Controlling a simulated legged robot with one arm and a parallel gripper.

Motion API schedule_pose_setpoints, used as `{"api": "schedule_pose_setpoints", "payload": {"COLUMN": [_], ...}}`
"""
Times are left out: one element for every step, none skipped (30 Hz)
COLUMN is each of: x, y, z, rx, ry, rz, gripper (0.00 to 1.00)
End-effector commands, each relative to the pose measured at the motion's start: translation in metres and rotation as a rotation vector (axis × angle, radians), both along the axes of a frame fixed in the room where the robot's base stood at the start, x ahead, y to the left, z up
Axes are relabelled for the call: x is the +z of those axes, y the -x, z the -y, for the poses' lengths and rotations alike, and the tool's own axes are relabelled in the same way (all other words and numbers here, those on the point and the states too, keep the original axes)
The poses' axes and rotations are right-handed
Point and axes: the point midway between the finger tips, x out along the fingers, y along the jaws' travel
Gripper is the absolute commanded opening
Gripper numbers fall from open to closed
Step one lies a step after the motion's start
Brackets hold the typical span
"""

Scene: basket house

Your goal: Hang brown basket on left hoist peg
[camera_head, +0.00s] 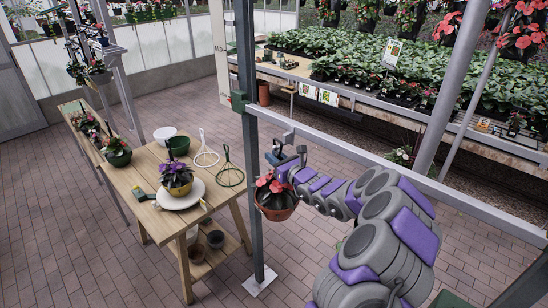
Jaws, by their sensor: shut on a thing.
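The brown basket (276,212) hangs upright in mid-air in the middle of the view, with red flowers and dark leaves on top. My gripper (280,160) is just above it, shut on the basket's upper hanger part, which is small and partly hidden by the jaws. My arm reaches in from the lower right. The basket is just right of a dark upright post (250,170) and below a grey crossbar (340,150). A small bracket (289,136) sticks out from the crossbar near the post, close above my gripper. I cannot tell whether the hanger touches it.
Long planted benches (390,70) stand behind the crossbar.

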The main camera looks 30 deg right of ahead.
Motion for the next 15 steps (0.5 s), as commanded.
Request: {"api": "schedule_pose_setpoints", "payload": {"x": [0.002, 0.002, 0.002, 0.002, 0.002, 0.003, 0.003, 0.003, 0.003, 0.003, 0.003, 0.003, 0.003, 0.002, 0.002], "y": [0.000, 0.000, 0.000, 0.000, 0.000, -0.001, -0.001, -0.001, -0.002, -0.002, -0.002, -0.003, -0.003, -0.004, -0.004], "z": [0.000, -0.001, -0.001, 0.000, 0.000, 0.001, 0.001, 0.002, 0.004, 0.005, 0.007, 0.008, 0.010, 0.011, 0.012], "rx": [0.000, 0.000, 0.000, 0.000, 0.000, 0.000, -0.001, -0.001, -0.001, -0.002, -0.002, -0.002, -0.001, -0.001, -0.001], "ry": [0.000, 0.000, 0.000, 0.000, 0.000, 0.000, 0.000, 0.000, 0.000, -0.001, -0.002, -0.002, -0.002, -0.002, -0.002], "rz": [0.005, 0.005, 0.004, 0.004, 0.004, 0.004, 0.004, 0.005, 0.005, 0.005, 0.005, 0.004, 0.004, 0.004, 0.003], "gripper": [0.00, 0.00, 0.00, 0.00, 0.00, 0.00, 0.00, 0.00, 0.00, 0.00, 0.00, 0.00, 0.00, 0.00, 0.00]}}
